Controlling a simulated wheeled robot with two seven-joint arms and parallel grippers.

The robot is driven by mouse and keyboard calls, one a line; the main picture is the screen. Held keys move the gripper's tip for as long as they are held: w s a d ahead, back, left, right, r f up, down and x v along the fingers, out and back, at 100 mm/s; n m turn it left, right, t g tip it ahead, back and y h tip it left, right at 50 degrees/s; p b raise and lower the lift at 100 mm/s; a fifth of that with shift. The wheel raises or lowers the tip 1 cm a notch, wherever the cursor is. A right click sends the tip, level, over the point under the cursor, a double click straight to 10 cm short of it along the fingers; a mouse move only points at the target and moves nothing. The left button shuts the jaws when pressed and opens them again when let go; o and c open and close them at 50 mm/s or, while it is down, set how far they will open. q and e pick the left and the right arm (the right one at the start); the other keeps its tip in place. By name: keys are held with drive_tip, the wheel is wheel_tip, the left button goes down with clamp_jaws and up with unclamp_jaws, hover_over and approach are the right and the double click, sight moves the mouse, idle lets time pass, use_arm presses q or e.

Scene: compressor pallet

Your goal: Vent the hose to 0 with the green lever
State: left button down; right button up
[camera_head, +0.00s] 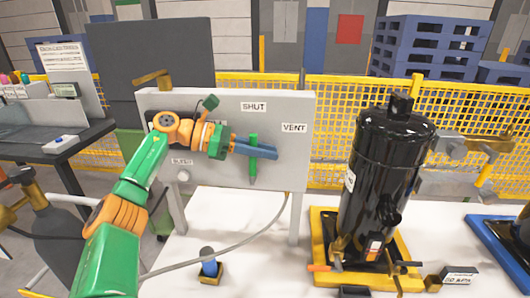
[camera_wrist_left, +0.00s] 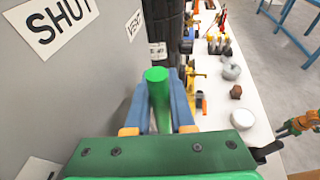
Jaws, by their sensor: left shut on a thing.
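The green lever (camera_head: 253,170) is on the front of the grey panel (camera_head: 290,100), below and between the SHUT label (camera_head: 253,107) and the VENT label (camera_head: 294,128). It looks about upright in the head view. My left gripper (camera_head: 254,149) is shut on it, with the blue fingers on either side. In the left wrist view the green lever (camera_wrist_left: 158,95) stands between the blue fingers. The hose (camera_head: 245,240) curves from the panel's lower right over the white table. A green and orange part (camera_wrist_left: 300,124), perhaps my right arm, shows at the wrist view's right edge; its gripper state is unclear.
A black compressor (camera_head: 383,170) stands on a yellow base (camera_head: 407,246) right of the panel. A small blue-topped part (camera_head: 209,265) is on the white table's front. A yellow fence (camera_head: 328,100) runs behind. Bare white table lies between panel and compressor.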

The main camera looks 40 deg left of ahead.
use_arm(q)
drive_tip(key=shift+r, duration=0.2)
drive_tip(key=c, duration=1)
unclamp_jaws()
drive_tip(key=shift+c, duration=0.2)
drive_tip(key=shift+w+f, duration=0.1)
drive_tip(key=v, duration=0.7)
drive_tip(key=shift+p, duration=0.3)
